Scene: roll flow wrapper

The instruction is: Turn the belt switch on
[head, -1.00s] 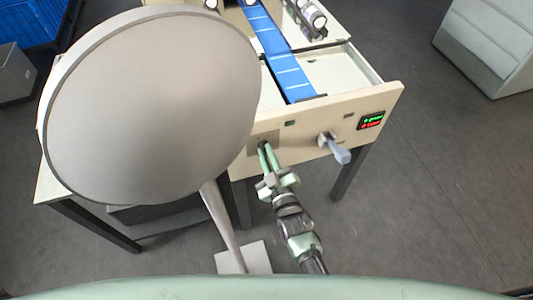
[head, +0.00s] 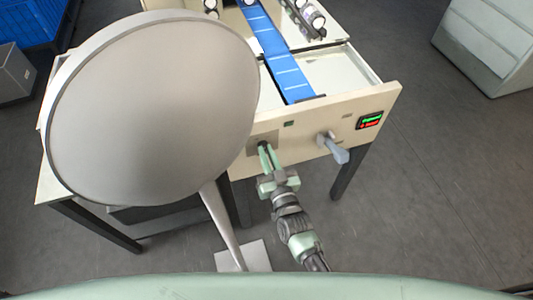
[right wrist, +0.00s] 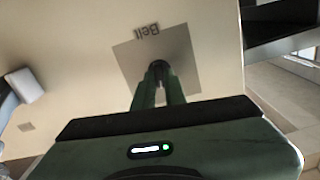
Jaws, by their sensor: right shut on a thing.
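The belt switch is a small dark knob on a grey square plate (right wrist: 185,58) marked "Belt" on the machine's cream front panel. The plate also shows in the head view (head: 258,137), partly behind the round grey disc. My right gripper (head: 264,147) reaches up to it, its green fingers shut on the knob. In the right wrist view the fingertips (right wrist: 159,68) meet at the plate's middle and hide most of the knob, so its turn angle is unclear. My left gripper is not in view.
A large round grey disc (head: 150,110) on a stand covers the panel's left side. A grey-blue lever handle (head: 336,150) juts out right of the switch. A small lit display (head: 371,121) sits farther right. The blue conveyor belt (head: 275,50) runs behind the panel.

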